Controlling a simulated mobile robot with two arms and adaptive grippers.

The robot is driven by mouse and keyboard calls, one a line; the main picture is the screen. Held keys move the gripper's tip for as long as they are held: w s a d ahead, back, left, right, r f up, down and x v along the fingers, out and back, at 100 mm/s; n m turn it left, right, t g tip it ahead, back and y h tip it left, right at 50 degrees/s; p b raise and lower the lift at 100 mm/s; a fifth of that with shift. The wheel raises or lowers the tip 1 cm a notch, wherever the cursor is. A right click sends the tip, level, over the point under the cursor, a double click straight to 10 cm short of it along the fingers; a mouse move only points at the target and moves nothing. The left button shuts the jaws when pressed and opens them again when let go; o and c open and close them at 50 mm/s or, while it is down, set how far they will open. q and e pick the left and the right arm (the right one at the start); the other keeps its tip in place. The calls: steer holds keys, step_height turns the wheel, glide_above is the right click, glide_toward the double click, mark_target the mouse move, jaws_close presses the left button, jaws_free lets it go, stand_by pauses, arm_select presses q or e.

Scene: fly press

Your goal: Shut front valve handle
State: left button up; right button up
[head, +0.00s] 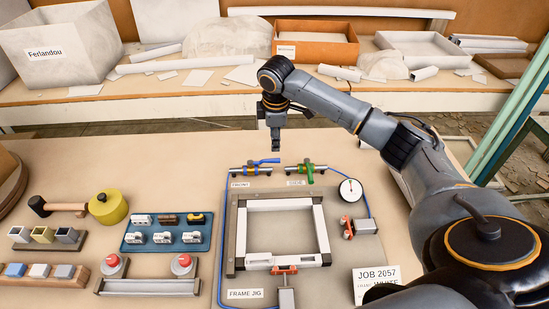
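The front valve (251,169) sits at the back of the jig board, above the label FRONT. Its blue handle (265,161) points to the right, roughly along the pipe and slightly tilted. Beside it on the right is a second valve with a green handle (309,172) turned across its pipe, above a label that is hard to read. My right gripper (276,146) hangs fingers down just above and behind the blue handle, apart from it as far as I can see. Its fingers look close together, with nothing visible between them. My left gripper is out of the picture.
The frame jig (236,238) holds a pale square frame, with red clamps and a gauge (350,191) at right. A blue tray (135,239), two red buttons and a mallet (58,207) lie left. A cluttered bench (240,90) stands behind.

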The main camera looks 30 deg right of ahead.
mark_target(275, 159)
steer(key=f, duration=0.3)
steer(key=w+f, duration=0.1)
steer(key=f, duration=0.2)
steer(key=d+f, duration=0.1)
steer(key=f, duration=0.3)
steer(key=shift+w, duration=0.35)
jaws_close()
